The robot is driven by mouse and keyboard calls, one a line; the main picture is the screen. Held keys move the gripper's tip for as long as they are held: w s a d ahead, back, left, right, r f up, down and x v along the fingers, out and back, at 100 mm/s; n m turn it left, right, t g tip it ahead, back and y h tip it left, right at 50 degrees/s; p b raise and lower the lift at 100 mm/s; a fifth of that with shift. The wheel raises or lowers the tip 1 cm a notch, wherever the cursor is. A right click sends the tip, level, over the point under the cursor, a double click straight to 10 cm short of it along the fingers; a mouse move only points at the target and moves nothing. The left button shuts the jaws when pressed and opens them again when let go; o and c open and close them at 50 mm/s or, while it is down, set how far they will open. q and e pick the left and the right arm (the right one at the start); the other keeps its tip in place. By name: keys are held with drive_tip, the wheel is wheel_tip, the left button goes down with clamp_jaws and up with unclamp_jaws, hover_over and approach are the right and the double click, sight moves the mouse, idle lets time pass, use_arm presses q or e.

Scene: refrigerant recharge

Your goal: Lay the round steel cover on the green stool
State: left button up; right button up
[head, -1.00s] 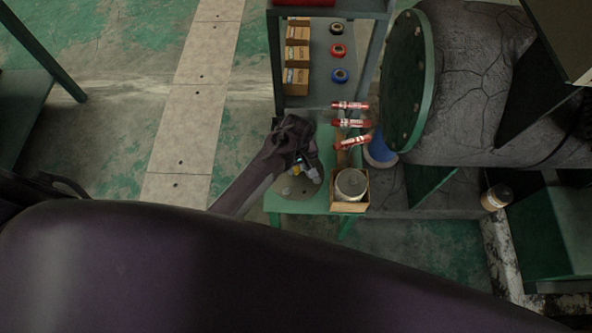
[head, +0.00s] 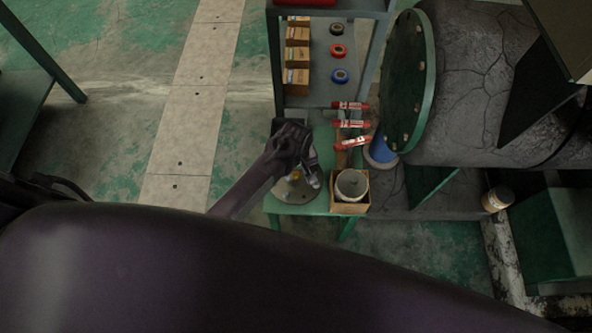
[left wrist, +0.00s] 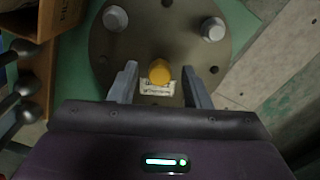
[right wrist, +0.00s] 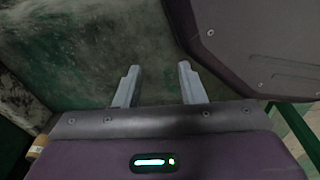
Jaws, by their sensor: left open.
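The round steel cover (head: 292,194) lies on the green stool (head: 322,207). In the left wrist view the cover (left wrist: 115,62) is a grey disc with holes, two grey bolt-like knobs, a yellow knob (left wrist: 160,71) and a pale label. My left gripper (head: 308,172) is over the cover. In the left wrist view its two fingers (left wrist: 160,84) are open, one on each side of the yellow knob and apart from it. In the right wrist view my right gripper (right wrist: 157,84) is open and empty, away from the stool.
A cardboard box (head: 349,207) with a round white container stands at the stool's right. Several red cylinders (head: 351,124) lie behind it. A shelf (head: 318,95) with boxes and coloured rolls stands at the back. A large tank with a green flange (head: 405,80) is at right.

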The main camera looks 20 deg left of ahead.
sight(296, 174)
use_arm(q)
drive_tip(key=shift+r, duration=0.3)
wheel_tip(296, 174, up, 12)
drive_tip(key=p, duration=0.2)
drive_tip(key=shift+f+p, duration=0.25)
drive_tip(key=shift+p, duration=0.05)
use_arm(e)
drive_tip(key=s, duration=0.3)
drive_tip(key=s+d, duration=0.1)
drive_tip(key=s, duration=0.1)
drive_tip(key=shift+s+f, duration=0.25)
drive_tip(key=shift+f, duration=0.1)
